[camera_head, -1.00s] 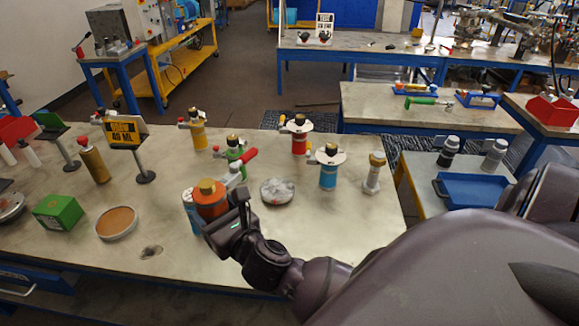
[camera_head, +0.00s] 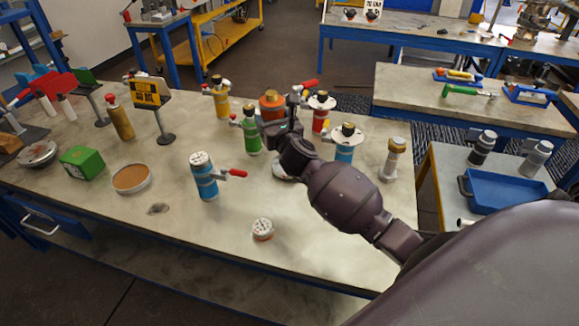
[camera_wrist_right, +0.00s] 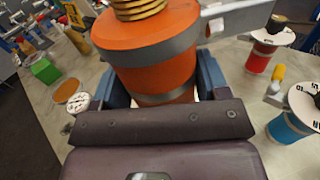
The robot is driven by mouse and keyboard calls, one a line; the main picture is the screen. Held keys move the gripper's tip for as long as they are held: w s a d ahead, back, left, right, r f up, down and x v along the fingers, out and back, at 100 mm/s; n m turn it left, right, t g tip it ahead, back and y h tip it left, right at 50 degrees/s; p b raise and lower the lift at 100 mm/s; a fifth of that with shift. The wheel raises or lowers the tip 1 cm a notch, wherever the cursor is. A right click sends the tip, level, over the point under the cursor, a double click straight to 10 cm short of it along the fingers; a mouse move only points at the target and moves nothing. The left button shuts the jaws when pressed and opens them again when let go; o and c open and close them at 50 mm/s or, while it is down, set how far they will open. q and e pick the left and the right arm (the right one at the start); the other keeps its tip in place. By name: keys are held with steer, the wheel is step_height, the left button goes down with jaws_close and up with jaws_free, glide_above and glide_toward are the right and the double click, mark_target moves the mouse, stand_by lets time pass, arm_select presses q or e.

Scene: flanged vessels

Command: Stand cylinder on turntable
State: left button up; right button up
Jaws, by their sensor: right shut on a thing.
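My right gripper (camera_head: 282,122) is shut on an orange cylinder (camera_head: 271,102) with grey bands and a brass ribbed top. In the right wrist view the orange cylinder (camera_wrist_right: 150,50) sits between the blue finger pads. It is held over the far part of the table; its bottom is hidden. A low round disc (camera_head: 131,179) with a bare tan top and pale rim, which looks like the turntable, lies at the left middle, well apart from the gripper. It also shows in the right wrist view (camera_wrist_right: 77,102). My left gripper is not in view.
Close around the gripper stand a green vessel (camera_head: 251,138), a red one (camera_head: 319,120) and a blue one (camera_head: 344,153). A blue can (camera_head: 205,182) with a red handle and a small white-topped piece (camera_head: 262,229) stand nearer. The table's front middle is mostly clear.

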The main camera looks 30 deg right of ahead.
mark_target(284, 96)
steer(key=shift+m+h, duration=0.6)
steer(key=shift+h, duration=0.3)
steer(key=w+d, duration=0.1)
steer(key=d, duration=0.1)
steer(key=w+d+r, duration=0.1)
steer(key=w+d, duration=0.1)
steer(key=w+d+r, duration=0.1)
steer(key=w+d, duration=0.1)
steer(key=shift+w+d+r+b, duration=0.2)
steer(key=shift+d+b, duration=0.15)
steer(key=shift+d, duration=0.05)
step_height(284, 96, down, 20)
steer(key=b, duration=0.9)
steer(key=shift+d, duration=0.15)
steer(key=shift+w+f, duration=0.1)
steer(key=shift+r, duration=0.25)
steer(key=shift+f, duration=0.2)
steer(key=o, duration=1)
steer(key=shift+o, duration=1.3)
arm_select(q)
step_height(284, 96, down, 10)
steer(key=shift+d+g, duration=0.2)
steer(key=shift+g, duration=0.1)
arm_select(e)
steer(key=shift+o, duration=0.2)
